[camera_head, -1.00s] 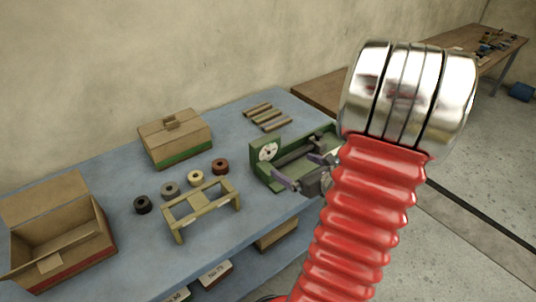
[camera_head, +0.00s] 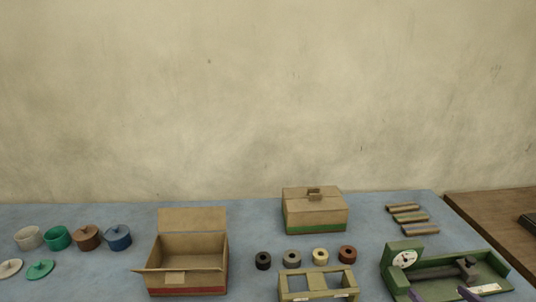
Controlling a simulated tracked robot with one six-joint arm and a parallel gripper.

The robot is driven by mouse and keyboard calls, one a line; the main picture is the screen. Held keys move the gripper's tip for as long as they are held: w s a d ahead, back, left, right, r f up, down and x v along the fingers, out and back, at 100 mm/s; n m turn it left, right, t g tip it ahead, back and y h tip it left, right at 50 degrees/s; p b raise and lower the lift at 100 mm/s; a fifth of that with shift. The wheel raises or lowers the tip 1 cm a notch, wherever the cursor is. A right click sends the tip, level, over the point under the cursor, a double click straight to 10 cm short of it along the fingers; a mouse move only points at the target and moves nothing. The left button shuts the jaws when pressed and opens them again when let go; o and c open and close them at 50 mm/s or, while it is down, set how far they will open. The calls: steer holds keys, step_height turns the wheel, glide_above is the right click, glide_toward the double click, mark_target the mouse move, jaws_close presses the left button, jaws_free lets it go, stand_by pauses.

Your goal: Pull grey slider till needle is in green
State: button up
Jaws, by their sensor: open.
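The green device (camera_head: 396,282) stands at the right end of the blue table. A round white dial (camera_head: 404,259) sits on its left end wall; its needle and any green zone are too small to read. A dark grey bar (camera_head: 440,272) runs along the device to an upright dark grey piece (camera_head: 467,268), which looks like the slider. My gripper (camera_head: 440,296) shows only as two purple fingertips at the bottom edge, spread apart in front of the device. The rest of it is cut off, and I see nothing between the fingertips.
An open cardboard box (camera_head: 187,281) and a closed box (camera_head: 314,211) stand left of the device. Several small rolls (camera_head: 292,258) lie behind a wooden frame (camera_head: 318,284). Short sticks (camera_head: 407,215) lie behind the device. Several pots (camera_head: 57,238) and lids are at far left. A brown table (camera_head: 495,222) adjoins right.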

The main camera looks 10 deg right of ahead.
steer(key=w+a+r+n+g+y, duration=0.35)
steer(key=a+n, duration=0.55)
steer(key=a, duration=0.4)
steer(key=w+a+r+n+g+y, duration=0.2)
steer(key=a+n+y, duration=0.45)
steer(key=a, duration=0.65)
steer(key=s+a+r+n+g+h, duration=0.1)
steer(key=s+a+r+n+h, duration=0.2)
steer(key=n, duration=0.8)
steer(key=s+a+r+n+g+h, duration=0.1)
steer(key=s+a+r+n+h, duration=0.3)
steer(key=n, duration=0.7)
steer(key=shift+s+a+r+n, duration=0.4)
steer(key=shift+s+a, duration=0.6)
steer(key=shift+a, duration=0.5)
steer(key=shift+g, duration=0.25)
